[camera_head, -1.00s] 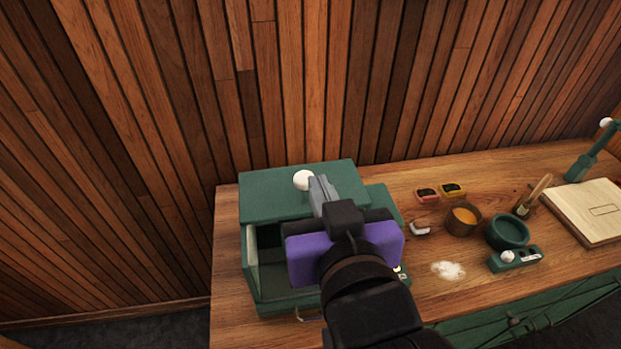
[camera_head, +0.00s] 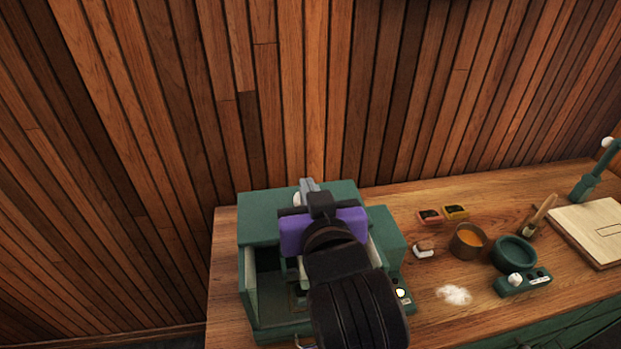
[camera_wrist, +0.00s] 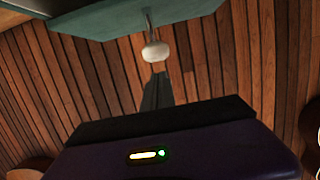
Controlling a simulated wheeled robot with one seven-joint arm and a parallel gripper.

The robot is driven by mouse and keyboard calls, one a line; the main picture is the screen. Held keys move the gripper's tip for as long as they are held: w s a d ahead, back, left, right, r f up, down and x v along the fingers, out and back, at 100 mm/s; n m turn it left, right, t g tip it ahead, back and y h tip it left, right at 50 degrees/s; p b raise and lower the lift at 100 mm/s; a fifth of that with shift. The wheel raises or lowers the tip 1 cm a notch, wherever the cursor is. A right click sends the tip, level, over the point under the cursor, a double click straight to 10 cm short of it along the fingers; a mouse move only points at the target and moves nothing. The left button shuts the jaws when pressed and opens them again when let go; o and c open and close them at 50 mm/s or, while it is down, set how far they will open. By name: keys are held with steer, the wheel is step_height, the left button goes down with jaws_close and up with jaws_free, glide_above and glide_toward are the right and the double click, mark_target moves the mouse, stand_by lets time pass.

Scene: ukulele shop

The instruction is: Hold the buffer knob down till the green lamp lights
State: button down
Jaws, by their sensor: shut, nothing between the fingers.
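The buffer is a green box-like machine (camera_head: 258,226) with an open front, at the left end of the workbench. In the wrist view the knob (camera_wrist: 155,51) shows whole, on a thin stem by the green housing (camera_wrist: 135,17). My gripper (camera_head: 309,184) is shut and empty, its fingertips (camera_wrist: 160,76) close to the knob. I cannot tell whether they touch. A small pale round spot (camera_head: 400,293) shows on the machine's right side; I see no clearly lit green lamp on it.
A wooden plank wall stands behind.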

steer(key=shift+f, duration=0.55)
